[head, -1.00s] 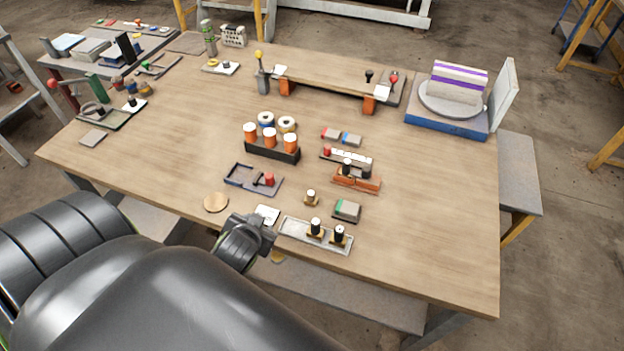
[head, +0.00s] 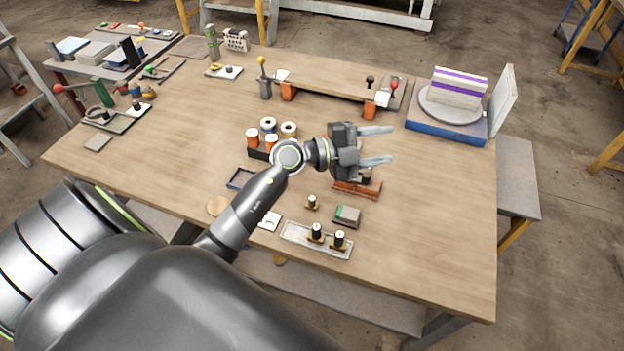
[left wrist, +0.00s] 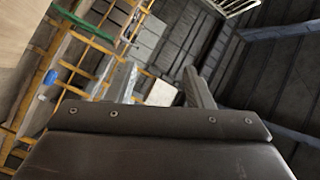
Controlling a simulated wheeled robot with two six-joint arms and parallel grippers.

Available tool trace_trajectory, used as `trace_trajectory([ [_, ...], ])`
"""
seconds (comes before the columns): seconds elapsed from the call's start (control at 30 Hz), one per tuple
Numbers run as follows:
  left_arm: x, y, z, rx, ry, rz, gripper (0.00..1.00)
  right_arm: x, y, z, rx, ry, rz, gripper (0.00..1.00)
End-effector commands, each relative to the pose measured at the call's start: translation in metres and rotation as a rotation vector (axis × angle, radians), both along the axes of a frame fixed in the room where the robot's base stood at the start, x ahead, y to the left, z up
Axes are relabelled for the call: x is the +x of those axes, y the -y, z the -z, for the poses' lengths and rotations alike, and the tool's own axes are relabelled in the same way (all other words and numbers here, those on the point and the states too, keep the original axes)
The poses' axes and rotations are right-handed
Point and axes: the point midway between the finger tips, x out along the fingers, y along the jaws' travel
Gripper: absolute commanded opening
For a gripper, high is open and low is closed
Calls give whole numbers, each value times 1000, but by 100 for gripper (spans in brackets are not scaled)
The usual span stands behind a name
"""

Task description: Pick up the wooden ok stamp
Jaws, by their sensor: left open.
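Several small stamps with wooden bases and dark, pale-topped handles stand at the front of the table; I cannot read which is the ok stamp. One stamp (head: 311,203) stands alone on the wood. Two more, a left stamp (head: 316,234) and a right stamp (head: 339,241), stand in a pale tray (head: 291,236). My left gripper (head: 390,145) is open and empty, above the table behind the stamps, its fingers pointing right. It also shows in the left wrist view (left wrist: 160,82), with no stamp in sight. My right gripper is not in view.
A green-and-grey pad (head: 347,216) lies beside the lone stamp. A raised wooden shelf (head: 330,82) stands behind. The table's right front is clear.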

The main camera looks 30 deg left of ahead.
Motion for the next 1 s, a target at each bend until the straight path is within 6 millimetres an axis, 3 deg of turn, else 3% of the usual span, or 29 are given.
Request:
trace_trajectory([
  [0.17,12,-2,52,261,-247,104,47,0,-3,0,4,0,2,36],
  [0.27,14,-18,80,405,-419,114,47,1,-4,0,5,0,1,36],
  [0.4,12,-54,109,588,-685,68,47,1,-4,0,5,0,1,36],
  [0.53,5,-95,121,725,-933,-31,47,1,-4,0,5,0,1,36],
  [0.7,-8,-134,119,830,-1174,-171,47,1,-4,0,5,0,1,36],
  [0.83,-14,-148,115,862,-1263,-233,47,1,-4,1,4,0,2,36],
  [1.0,-16,-151,121,869,-1286,-248,47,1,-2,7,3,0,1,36],
])
